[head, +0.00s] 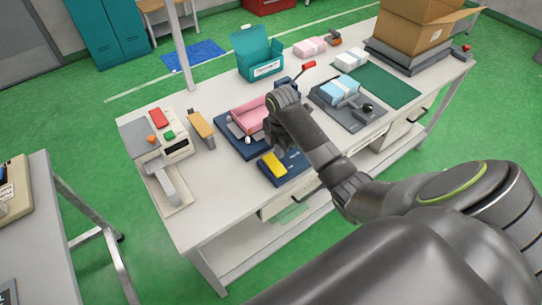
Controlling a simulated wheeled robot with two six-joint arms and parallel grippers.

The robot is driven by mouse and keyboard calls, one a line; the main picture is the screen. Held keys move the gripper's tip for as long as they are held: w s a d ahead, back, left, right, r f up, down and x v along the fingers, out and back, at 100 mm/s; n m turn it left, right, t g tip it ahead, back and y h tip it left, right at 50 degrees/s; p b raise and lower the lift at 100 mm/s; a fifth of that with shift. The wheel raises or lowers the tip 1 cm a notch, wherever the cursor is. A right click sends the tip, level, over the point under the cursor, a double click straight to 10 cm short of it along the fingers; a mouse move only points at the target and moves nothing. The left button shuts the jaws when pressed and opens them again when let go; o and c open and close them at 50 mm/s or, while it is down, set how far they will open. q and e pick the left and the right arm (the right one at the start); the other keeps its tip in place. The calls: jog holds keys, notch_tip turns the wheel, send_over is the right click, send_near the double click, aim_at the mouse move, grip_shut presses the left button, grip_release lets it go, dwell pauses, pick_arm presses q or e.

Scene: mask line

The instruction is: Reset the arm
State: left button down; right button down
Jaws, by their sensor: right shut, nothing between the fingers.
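My right arm reaches in from the lower right over the white workbench (185,205). Its dark right gripper (273,142) points down beside a pink tray-like piece (248,116) in a dark blue fixture (227,130). The gripper is shut with nothing held. The wrist hides part of the fixture, and I cannot tell whether the fingers touch it. A yellow block (274,163) sits on the front part of the fixture, just below the gripper. My left gripper is not in view.
A control box (180,146) with coloured buttons stands at the left end. A teal box (262,66), a red-knobbed lever (309,66), a pale blue stack (340,88) on a grey device, a green mat (392,89) and a cardboard carton (405,28) line the bench.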

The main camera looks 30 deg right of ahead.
jog(key=shift+s+f, duration=0.1)
jog(key=s+a+f+m+t, duration=0.15)
jog(key=s+m, duration=0.25)
jog(key=s, duration=0.4)
jog(key=s+f+m, duration=0.3)
jog(key=s+m, duration=0.2)
jog(key=s, duration=0.2)
jog(key=s+a+r+m+t+h, duration=0.1)
jog(key=s+r+m, duration=0.2)
jog(key=s+m, duration=0.3)
jog(key=s+r+m+t+h, duration=0.1)
jog(key=s+r+m, duration=0.25)
jog(key=s, duration=0.45)
notch_tip(320, 180, down, 28)
jog(key=d+r+g+b, duration=0.1)
jog(key=d+b, duration=0.1)
jog(key=b, duration=0.1)
jog(key=s+a+f+b, duration=0.1)
jog(key=s+f, duration=0.7)
jog(key=f, duration=0.2)
jog(key=s+f+g+y+b, duration=0.1)
jog(key=s+f+b, duration=0.1)
jog(key=s+f, duration=0.6)
notch_tip(320, 180, down, 2)
jog(key=shift+a+f+m, duration=0.15)
jog(key=shift+a+m, duration=0.25)
jog(key=shift+m, duration=0.05)
